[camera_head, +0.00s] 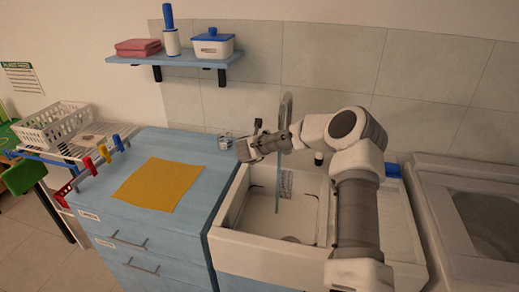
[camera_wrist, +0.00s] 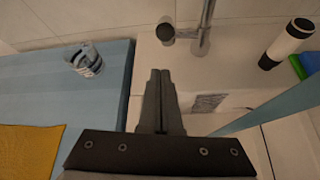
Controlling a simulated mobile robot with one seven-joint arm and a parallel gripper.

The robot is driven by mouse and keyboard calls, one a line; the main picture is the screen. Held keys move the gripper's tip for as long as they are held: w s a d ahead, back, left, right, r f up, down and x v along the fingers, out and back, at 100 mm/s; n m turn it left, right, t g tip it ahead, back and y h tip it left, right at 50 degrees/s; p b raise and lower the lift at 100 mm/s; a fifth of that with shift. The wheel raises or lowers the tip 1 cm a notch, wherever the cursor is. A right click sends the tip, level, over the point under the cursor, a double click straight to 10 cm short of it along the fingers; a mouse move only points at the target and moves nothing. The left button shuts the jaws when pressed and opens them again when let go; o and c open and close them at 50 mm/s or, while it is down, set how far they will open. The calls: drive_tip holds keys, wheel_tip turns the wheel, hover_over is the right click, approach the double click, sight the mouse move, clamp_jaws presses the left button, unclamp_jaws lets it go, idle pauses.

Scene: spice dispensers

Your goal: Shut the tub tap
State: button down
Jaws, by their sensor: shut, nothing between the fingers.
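The tub tap is a grey metal spout (camera_head: 287,101) arching up behind the white tub (camera_head: 262,262). In the wrist view its metal body (camera_wrist: 203,42) shows at the top, with a lever ending in a dark round knob (camera_wrist: 166,32) to its left. A pale blue strip that looks like running water (camera_head: 279,190) drops from the spout into the tub; it crosses the right of the wrist view (camera_wrist: 272,105). My gripper (camera_head: 242,151) is shut and empty over the tub's left back edge. In the wrist view its fingertips (camera_wrist: 160,73) sit apart from the knob, below it in the picture.
A striped cup (camera_wrist: 85,61) stands on the blue counter (camera_head: 193,212), left of my gripper. A yellow cloth (camera_head: 160,184) lies there too. A black-and-white bottle (camera_wrist: 286,42) and blue and green blocks (camera_wrist: 306,65) are behind the tub. A shelf (camera_head: 180,59) hangs above.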

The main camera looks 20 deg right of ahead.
drive_tip(key=r+v, duration=0.1)
drive_tip(key=v, duration=0.5)
drive_tip(key=shift+w, duration=0.25)
drive_tip(key=shift+d+r, duration=0.1)
